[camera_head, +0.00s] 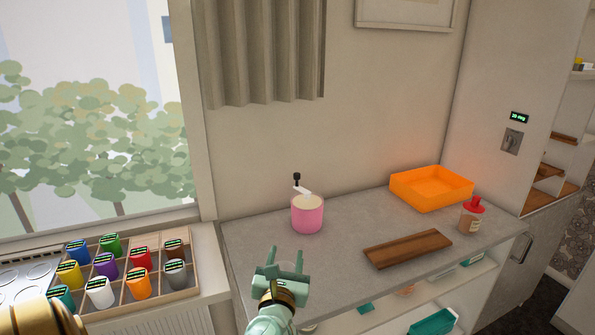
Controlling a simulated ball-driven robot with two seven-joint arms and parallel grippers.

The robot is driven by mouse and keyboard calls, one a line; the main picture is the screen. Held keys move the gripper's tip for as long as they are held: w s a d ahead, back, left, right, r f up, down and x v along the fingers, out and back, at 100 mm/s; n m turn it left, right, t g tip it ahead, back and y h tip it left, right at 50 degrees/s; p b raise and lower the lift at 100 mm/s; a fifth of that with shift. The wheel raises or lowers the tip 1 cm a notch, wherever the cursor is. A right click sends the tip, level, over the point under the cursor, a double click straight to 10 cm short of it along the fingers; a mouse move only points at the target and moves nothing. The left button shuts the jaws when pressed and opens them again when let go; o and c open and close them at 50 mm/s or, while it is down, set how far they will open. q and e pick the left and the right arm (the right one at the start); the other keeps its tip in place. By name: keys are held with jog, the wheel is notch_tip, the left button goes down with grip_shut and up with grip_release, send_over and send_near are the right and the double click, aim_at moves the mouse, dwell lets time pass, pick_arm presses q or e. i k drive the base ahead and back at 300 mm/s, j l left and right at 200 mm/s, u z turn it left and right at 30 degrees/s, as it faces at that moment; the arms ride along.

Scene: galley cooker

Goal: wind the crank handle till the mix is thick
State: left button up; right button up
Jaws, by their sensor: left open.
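A pink pot (307,217) with a pale top stands upright on the grey counter, near its back left. A white crank arm (303,191) with a black upright handle (297,179) sits on top of it, the handle towards the left. The mix inside is hidden, so I cannot tell how thick it is. My left gripper (284,263) is open and empty, low in front of the pot and apart from it. A clear rounded thing behind its fingers is too faint to make out.
On the counter (340,222) lie an orange tray (430,200) at the back right, a brown wooden board (408,249) and a red-topped bottle (471,217). A divided wooden box (190,280) of coloured canisters stands on the left. Counter around the pot is clear.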

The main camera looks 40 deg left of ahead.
aim_at(296, 175)
jog(key=i+j, duration=0.7)
